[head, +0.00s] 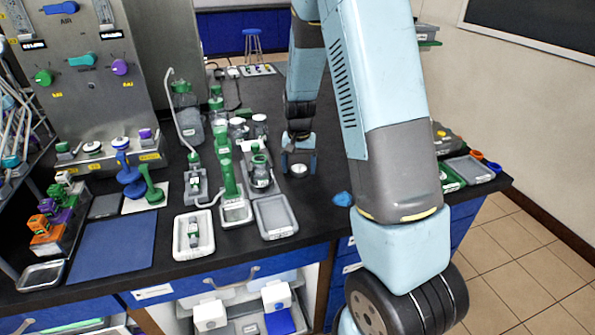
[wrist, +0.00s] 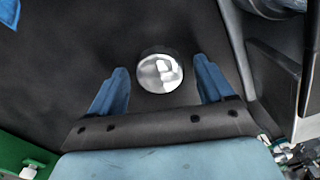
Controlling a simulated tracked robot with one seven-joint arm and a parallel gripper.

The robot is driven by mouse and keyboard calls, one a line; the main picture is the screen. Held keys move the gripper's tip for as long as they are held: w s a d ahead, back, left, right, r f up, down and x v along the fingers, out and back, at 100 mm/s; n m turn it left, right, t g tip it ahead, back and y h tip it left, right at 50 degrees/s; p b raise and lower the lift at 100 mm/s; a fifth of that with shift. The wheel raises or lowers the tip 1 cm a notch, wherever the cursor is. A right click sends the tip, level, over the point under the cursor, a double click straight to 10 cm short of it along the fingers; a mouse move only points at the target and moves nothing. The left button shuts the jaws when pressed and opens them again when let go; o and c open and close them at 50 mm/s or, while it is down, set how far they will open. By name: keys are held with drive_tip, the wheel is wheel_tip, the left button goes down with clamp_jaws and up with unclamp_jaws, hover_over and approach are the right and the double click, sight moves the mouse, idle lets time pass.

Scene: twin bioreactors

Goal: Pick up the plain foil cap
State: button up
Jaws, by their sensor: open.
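The plain foil cap (wrist: 160,74) is a shiny, silvery round disc lying on the dark bench top. In the head view the foil cap (head: 299,169) is a small pale disc below my gripper. My gripper (head: 299,160) is open and points down over the bench, with its two blue fingers to the left and right of the cap. In the wrist view my gripper (wrist: 160,82) shows both fingertips apart, with the cap between and slightly beyond them. Nothing is held. The exact height of the fingers above the bench is hard to tell.
Green-capped vessels (head: 229,175) and bottles stand left of my gripper. A grey tray (head: 275,231) lies nearer the front edge. A blue piece (head: 343,199) lies to the right of the cap, nearer the front. The bench just around the cap is clear.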

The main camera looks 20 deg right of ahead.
drive_tip(key=shift+c, duration=0.5)
drive_tip(key=c, duration=1)
drive_tip(key=shift+r, duration=0.1)
